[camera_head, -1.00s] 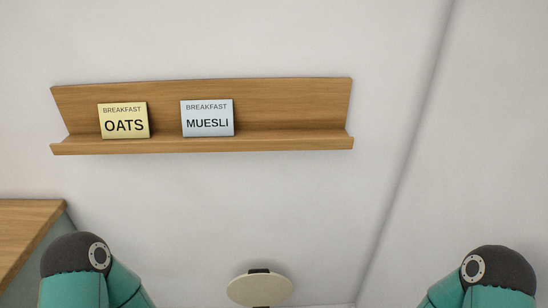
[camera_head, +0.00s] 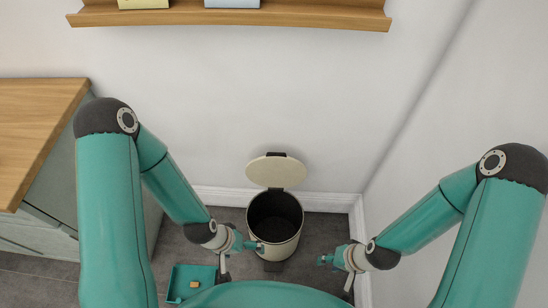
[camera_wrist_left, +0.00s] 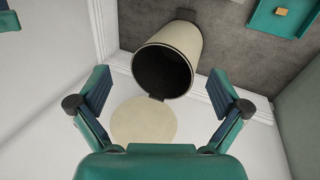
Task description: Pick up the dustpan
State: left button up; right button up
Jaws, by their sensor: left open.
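A teal dustpan (camera_head: 179,292) lies on the grey floor at the bottom, left of the bin; part of it is hidden by my own body. A small orange-yellow block (camera_head: 195,284) lies in it. The dustpan also shows at the top right of the left wrist view (camera_wrist_left: 262,24). My left gripper (camera_head: 258,246) is open and empty, above and to the right of the dustpan, in front of the bin's rim. My right gripper (camera_head: 325,260) is right of the bin, away from the dustpan; its jaws are too small to judge.
A cream bin (camera_head: 275,245) stands against the wall with its round lid (camera_head: 276,171) raised. A wood-topped cabinet (camera_head: 40,120) stands on the left. A wooden shelf (camera_head: 230,17) hangs above. White walls close the back and right.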

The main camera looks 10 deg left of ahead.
aim_at(188, 283)
jog(key=k, duration=1)
jog(key=u, duration=0.7)
jog(key=k, duration=0.4)
jog(key=u, duration=0.45)
